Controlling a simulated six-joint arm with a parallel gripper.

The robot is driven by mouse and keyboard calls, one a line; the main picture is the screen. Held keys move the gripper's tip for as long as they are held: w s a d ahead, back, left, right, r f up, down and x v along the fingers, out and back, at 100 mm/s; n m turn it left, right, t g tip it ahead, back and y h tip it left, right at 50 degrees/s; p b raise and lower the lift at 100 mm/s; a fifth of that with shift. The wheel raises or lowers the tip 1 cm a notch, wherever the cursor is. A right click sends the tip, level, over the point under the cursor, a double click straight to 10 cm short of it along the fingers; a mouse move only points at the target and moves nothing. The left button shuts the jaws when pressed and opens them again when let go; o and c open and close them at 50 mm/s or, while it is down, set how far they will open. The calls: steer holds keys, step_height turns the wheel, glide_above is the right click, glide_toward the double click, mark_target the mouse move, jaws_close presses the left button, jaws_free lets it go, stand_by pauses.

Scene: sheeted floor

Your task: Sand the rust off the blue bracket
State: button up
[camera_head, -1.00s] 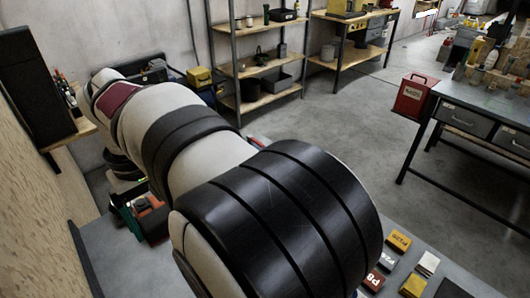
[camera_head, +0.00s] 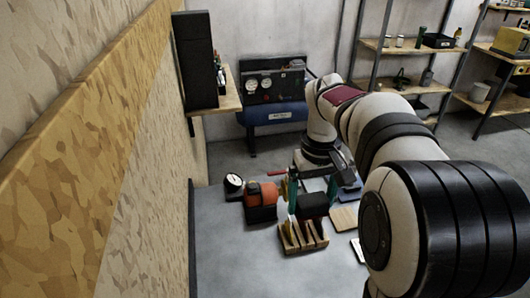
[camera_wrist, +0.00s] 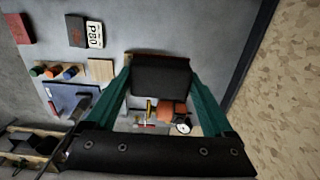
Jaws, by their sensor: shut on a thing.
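My gripper (camera_head: 308,192) has teal fingers and is shut on a dark block (camera_head: 313,205). In the wrist view, the gripper (camera_wrist: 163,98) has the dark block (camera_wrist: 160,75) between its fingertips, in front of a wooden edge; I cannot tell whether they touch. A flat blue piece (camera_wrist: 68,97), perhaps the bracket, lies left of my gripper in the wrist view, with a dark part over it. Its blue also shows right of the gripper in the head view (camera_head: 350,191). I cannot make out rust on it.
A slotted wooden rack (camera_head: 303,238) stands close below the held block. An orange tool (camera_head: 261,200) and a round gauge (camera_head: 233,184) stand left of it. A pale wooden piece (camera_wrist: 101,70) and a P80 pad (camera_wrist: 95,34) lie nearby.

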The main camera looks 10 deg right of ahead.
steer(key=s+d+f, duration=0.4)
steer(key=d, duration=0.6)
steer(key=s+d+f, duration=0.4)
steer(key=d+f, duration=0.1)
steer(key=d, duration=0.6)
steer(key=s+d+f, duration=0.4)
steer(key=d, duration=0.6)
steer(key=shift+w+a+f, duration=0.1)
steer(key=shift+w+f, duration=0.05)
steer(key=shift+f, duration=1.4)
steer(key=shift+w+a+f, duration=0.1)
steer(key=shift+w+f, duration=0.05)
steer(key=shift+f, duration=1.35)
steer(key=shift+s+d+f, duration=0.1)
steer(key=shift+s+f, duration=0.1)
steer(key=shift+f, duration=0.6)
steer(key=shift+c, duration=0.6)
steer(key=shift+s, duration=4)
steer(key=shift+w+f, duration=0.1)
steer(key=shift+w, duration=4.2)
step_height(320, 180, up, 8)
